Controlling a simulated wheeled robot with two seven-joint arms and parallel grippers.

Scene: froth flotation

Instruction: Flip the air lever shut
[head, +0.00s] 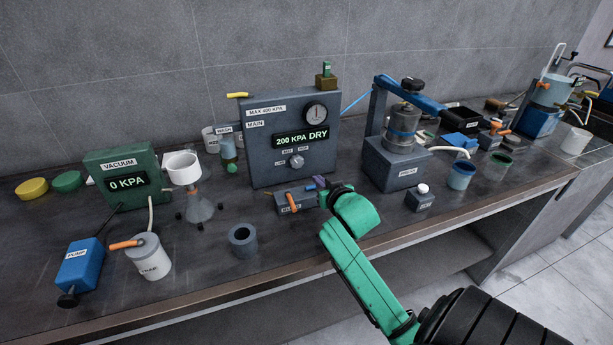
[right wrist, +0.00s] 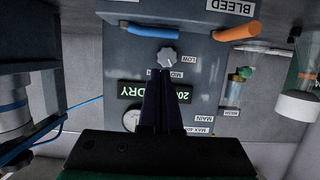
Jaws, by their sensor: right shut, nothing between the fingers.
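A grey valve block (head: 297,201) stands on the bench in front of the grey pressure panel (head: 262,160). In the upside-down right wrist view it carries an orange handle (right wrist: 237,31) by the BLEED label and a blue handle (right wrist: 150,29). I cannot read an AIR label; a label near the blue handle is cut off. Both handles lie roughly along the block. My right gripper (head: 318,182) is shut and empty, just above the block's right end; in the right wrist view its fingers (right wrist: 166,76) point toward the panel knob (right wrist: 167,57). My left gripper is not in view.
The panel display (head: 302,137) reads 200 KPA DRY.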

